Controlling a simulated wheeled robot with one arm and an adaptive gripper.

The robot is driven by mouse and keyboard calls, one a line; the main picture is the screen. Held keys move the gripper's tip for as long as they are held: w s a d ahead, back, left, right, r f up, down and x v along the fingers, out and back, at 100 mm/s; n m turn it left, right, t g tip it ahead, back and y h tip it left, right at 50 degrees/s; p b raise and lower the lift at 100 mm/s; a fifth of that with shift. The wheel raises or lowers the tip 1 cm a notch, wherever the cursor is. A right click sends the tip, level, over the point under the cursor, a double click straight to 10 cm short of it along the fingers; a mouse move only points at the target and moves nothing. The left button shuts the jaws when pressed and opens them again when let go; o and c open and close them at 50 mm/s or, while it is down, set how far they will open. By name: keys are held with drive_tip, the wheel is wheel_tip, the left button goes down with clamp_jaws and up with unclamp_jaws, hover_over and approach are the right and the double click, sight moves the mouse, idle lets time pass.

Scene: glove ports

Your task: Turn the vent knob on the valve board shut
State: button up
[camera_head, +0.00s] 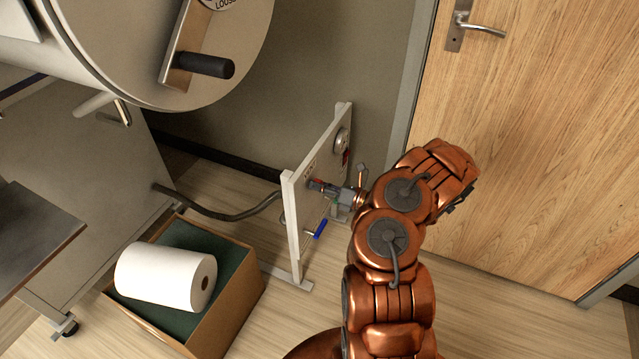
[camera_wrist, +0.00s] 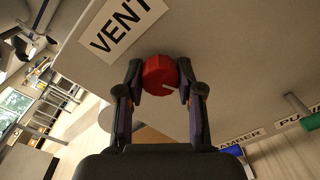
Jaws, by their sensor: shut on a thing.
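The valve board (camera_head: 303,212) stands upright on feet on the floor, seen nearly edge-on in the head view. In the wrist view its grey face (camera_wrist: 235,60) fills the upper part. The red vent knob (camera_wrist: 160,75) sits on it beside a white VENT label (camera_wrist: 122,28). A pale mark shows on the knob's lower right. My gripper (camera_wrist: 160,88) has one finger on each side of the knob, shut on it. In the head view my gripper (camera_head: 335,191) reaches the board from the right, and the knob is mostly hidden by it.
A blue-handled valve (camera_head: 319,229) is low on the board. A gauge (camera_head: 342,141) is near its top right. A cardboard box (camera_head: 235,292) with a white roll (camera_head: 165,277) stands left of it. A hose (camera_head: 232,216) runs behind. A wooden door (camera_head: 530,130) is at right.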

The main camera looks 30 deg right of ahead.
drive_tip(key=shift+a+m+p, duration=0.1)
drive_tip(key=shift+m+p, duration=0.35)
drive_tip(key=shift+m, duration=1.75)
drive_tip(key=o, duration=1.2)
drive_tip(key=shift+c, duration=0.2)
drive_tip(key=v, duration=1.2)
